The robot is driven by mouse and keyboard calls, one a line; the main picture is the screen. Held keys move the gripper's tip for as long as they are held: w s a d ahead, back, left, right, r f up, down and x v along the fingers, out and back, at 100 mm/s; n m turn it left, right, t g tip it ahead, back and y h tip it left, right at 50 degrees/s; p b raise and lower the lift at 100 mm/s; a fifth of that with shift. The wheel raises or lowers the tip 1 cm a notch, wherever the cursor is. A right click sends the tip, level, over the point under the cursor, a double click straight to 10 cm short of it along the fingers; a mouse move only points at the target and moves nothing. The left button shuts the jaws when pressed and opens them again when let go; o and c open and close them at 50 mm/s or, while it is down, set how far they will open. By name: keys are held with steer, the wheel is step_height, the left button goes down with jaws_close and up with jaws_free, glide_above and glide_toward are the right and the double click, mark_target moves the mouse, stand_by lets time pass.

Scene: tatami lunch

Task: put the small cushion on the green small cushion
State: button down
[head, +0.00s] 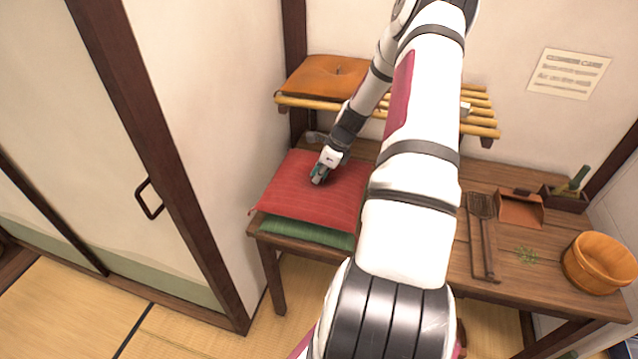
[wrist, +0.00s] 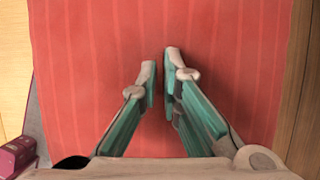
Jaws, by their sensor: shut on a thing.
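The red cushion (head: 310,202) lies on top of the green cushion (head: 305,232) at the left end of the wooden table. It looks flat and covers most of the green one, of which only the front edge shows. My gripper (head: 319,178) is down at the upper middle of the red cushion. In the wrist view the red cushion (wrist: 85,70) fills most of the picture, and the fingertips of my gripper (wrist: 160,62) are close together, pinching its top. The green cushion is hidden there. Whether the red cushion's full weight rests on the green one, I cannot tell.
An orange cushion (head: 325,76) lies on the slatted shelf (head: 480,118) above the table (head: 445,262). A sliding door stands left.

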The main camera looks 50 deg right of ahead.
mark_target(319, 184)
steer(key=shift+f+p, duration=0.35)
steer(key=shift+f, duration=1.35)
steer(key=c, duration=1.8)
jaws_free()
steer(key=shift+f, duration=0.15)
